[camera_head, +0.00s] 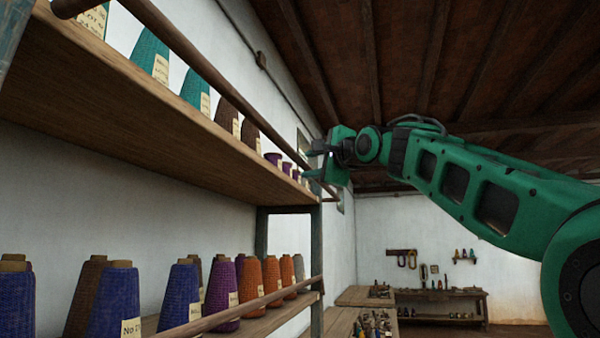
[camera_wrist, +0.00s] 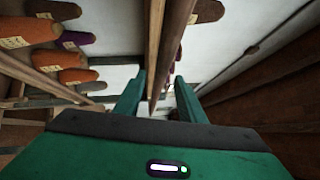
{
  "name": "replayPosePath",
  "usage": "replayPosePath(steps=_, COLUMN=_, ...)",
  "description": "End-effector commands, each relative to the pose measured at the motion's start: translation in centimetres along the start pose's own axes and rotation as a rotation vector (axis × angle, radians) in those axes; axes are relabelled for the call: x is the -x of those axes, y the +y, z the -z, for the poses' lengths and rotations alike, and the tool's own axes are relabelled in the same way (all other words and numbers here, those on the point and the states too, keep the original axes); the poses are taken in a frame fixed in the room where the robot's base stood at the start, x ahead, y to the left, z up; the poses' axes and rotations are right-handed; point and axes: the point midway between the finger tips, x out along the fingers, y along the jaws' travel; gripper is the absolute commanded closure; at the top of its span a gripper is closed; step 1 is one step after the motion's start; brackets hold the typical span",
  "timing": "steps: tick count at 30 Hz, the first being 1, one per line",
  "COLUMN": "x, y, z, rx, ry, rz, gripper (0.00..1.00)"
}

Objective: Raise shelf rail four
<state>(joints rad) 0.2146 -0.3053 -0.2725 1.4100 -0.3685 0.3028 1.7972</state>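A long round wooden rail (camera_head: 205,75) runs along the front of the upper shelf (camera_head: 130,105), from the near upper left toward the far post. A second rail (camera_head: 245,304) fronts the lower shelf. No number shows on either, so I cannot tell which is rail four. My gripper (camera_head: 313,162) is raised at the far end of the upper rail, fingers pointing left toward it. In the wrist view my gripper (camera_wrist: 160,82) is open, with a rail (camera_wrist: 172,50) lined up in the gap between its fingers. I cannot tell whether it touches them.
Cones of teal, brown and purple yarn stand behind the upper rail; blue, purple and orange cones (camera_head: 250,278) stand behind the lower one. A dark post (camera_head: 316,235) supports the shelves' far end. A workbench (camera_head: 440,294) stands at the back.

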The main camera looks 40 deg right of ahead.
Motion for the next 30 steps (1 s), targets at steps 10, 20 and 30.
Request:
replayPosePath(steps=10, x=-4.4, y=0.0, z=0.0, rx=0.001, ry=0.000, rz=-0.001, gripper=0.64)
replayPosePath(steps=20, x=-5.0, y=0.0, z=0.0, rx=0.001, ry=0.000, rz=-0.001, gripper=0.64)
replayPosePath(steps=30, x=-5.0, y=0.1, z=0.0, rx=0.001, ry=0.000, rz=-0.002, gripper=1.00)
